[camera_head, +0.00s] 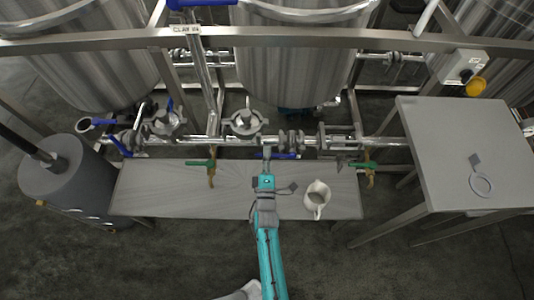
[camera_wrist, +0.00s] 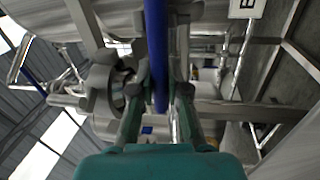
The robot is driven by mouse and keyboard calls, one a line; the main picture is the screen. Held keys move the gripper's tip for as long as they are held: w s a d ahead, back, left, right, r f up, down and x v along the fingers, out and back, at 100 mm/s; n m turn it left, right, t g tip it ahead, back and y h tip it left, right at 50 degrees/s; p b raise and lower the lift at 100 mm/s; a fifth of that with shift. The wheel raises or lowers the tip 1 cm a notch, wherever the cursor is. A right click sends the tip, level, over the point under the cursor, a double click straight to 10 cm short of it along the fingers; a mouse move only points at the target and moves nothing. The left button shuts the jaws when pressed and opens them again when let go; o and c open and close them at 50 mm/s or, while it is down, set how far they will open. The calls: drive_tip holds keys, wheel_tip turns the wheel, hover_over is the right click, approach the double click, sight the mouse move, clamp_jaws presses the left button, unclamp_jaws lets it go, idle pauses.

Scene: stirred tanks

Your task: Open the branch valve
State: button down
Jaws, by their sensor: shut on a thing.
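A blue valve handle (camera_head: 284,156) lies roughly level on the pipework behind the bench, below the middle tank. My gripper (camera_head: 266,156) reaches over the bench from the front and is at this handle. In the wrist view, the blue handle (camera_wrist: 157,45) runs as an upright bar between the two fingers of my gripper (camera_wrist: 160,90), which is shut on it. The valve body under the handle is mostly hidden by my gripper. No label in view tells whether this is the branch valve.
A grey bench (camera_head: 150,190) holds a white jug (camera_head: 317,197). A grey drum (camera_head: 60,175) is at left, a table (camera_head: 460,140) at right. A steel rail (camera_head: 300,37) crosses above.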

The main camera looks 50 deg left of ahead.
drive_tip(key=c, duration=1.1)
unclamp_jaws()
drive_tip(key=shift+c, duration=0.2)
drive_tip(key=shift+d, duration=0.1)
drive_tip(key=v, duration=1.2)
drive_tip(key=shift+f, duration=0.15)
